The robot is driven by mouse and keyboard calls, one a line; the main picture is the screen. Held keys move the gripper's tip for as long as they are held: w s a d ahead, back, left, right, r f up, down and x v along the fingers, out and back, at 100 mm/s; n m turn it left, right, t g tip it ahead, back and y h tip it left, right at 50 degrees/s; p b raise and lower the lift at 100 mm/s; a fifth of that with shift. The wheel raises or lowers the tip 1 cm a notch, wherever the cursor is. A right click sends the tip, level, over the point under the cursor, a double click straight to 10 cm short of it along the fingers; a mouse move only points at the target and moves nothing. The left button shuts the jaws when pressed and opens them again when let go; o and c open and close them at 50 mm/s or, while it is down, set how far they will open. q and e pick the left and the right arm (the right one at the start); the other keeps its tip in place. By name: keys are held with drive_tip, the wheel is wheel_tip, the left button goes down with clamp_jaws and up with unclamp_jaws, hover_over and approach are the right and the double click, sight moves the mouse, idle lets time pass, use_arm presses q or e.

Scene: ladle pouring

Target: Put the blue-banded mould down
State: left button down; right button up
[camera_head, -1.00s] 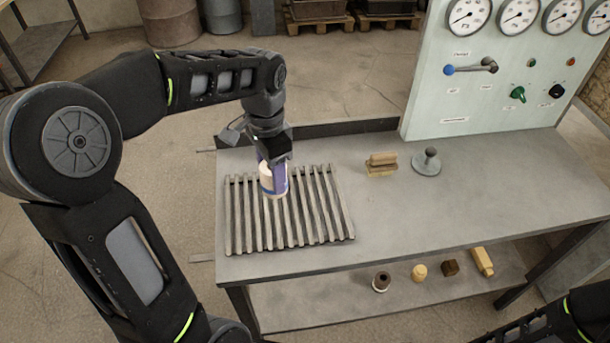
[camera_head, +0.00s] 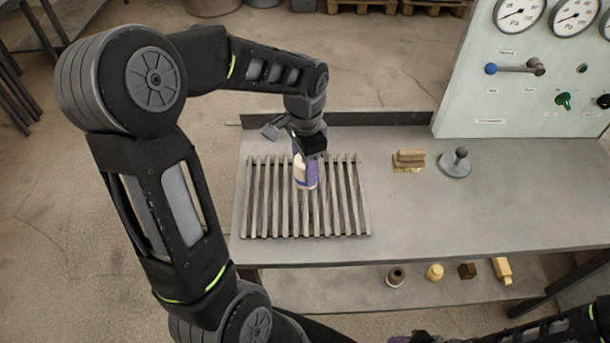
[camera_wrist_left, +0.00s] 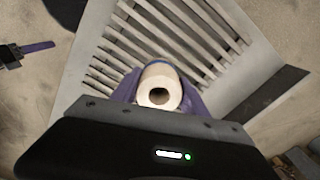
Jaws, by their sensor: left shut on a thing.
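The blue-banded mould (camera_head: 300,176) is a small cream cylinder with a blue band near its bottom. My left gripper (camera_head: 309,170) is shut on it, with purple fingers on its sides, and holds it upright over the slatted rack (camera_head: 345,215) on the table. In the left wrist view the mould (camera_wrist_left: 159,87) shows its round open top between the purple fingers, with the slats beyond. I cannot tell whether its base touches the slats.
A wooden brush-like block (camera_head: 408,160) and a grey knobbed disc (camera_head: 455,164) stand right of the rack. A gauge panel (camera_head: 520,95) rises at the back right. Several small items, including a yellow block (camera_head: 502,269), lie on the lower shelf. The table's right part is clear.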

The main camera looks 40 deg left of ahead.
use_arm(q)
drive_tip(key=shift+f, duration=0.2)
drive_tip(key=shift+f, duration=1.8)
drive_tip(key=shift+f, duration=0.15)
drive_tip(key=c, duration=0.6)
unclamp_jaws()
wheel_tip(320, 180, up, 12)
drive_tip(key=shift+r, duration=0.2)
drive_tip(key=shift+f, duration=0.1)
